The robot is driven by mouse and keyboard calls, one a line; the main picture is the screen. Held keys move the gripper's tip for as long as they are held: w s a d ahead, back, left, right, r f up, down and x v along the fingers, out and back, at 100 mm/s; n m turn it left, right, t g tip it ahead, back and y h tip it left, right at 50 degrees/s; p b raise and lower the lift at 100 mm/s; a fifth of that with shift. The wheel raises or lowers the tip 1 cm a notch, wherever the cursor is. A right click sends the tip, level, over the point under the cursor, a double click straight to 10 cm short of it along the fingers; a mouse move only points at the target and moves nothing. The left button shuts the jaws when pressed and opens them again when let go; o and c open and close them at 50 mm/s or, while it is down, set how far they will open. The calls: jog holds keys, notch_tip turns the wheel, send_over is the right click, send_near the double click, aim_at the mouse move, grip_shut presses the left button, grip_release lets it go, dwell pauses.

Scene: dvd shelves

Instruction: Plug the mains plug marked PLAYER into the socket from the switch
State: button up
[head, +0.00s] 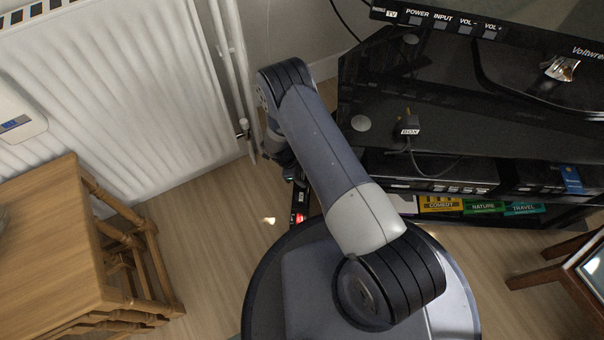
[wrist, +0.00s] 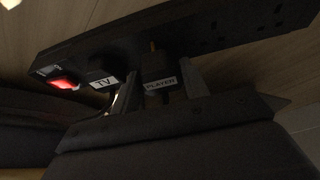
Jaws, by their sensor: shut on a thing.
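The black plug labelled PLAYER (wrist: 158,68) is between the fingers of my gripper (wrist: 160,88) in the wrist view, and the gripper is shut on it. A brass-coloured pin shows at its far end, close against the black socket strip (wrist: 225,28). I cannot tell whether the pins are in the holes. The strip's lit red switch (wrist: 62,84) is at the left end. A plug labelled TV (wrist: 103,80) sits between the switch and the PLAYER plug. In the head view the strip (head: 300,200) is partly behind my arm, which hides the PLAYER plug.
A plug labelled BOX (head: 407,128) lies on the black shelf unit (head: 460,125), with its cable trailing. Dark socket holes (wrist: 220,42) show right of the PLAYER plug. A radiator (head: 120,90), pipes (head: 228,60) and a wooden table (head: 50,240) stand left. Some floor is clear between.

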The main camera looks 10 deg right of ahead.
jog(key=shift+f, duration=1)
jog(key=o, duration=1.1)
jog(key=shift+r, duration=0.1)
jog(key=p+v, duration=0.4)
jog(key=v, duration=0.6)
jog(key=shift+r, duration=0.3)
jog(key=shift+a, duration=0.1)
jog(key=shift+c, duration=0.5)
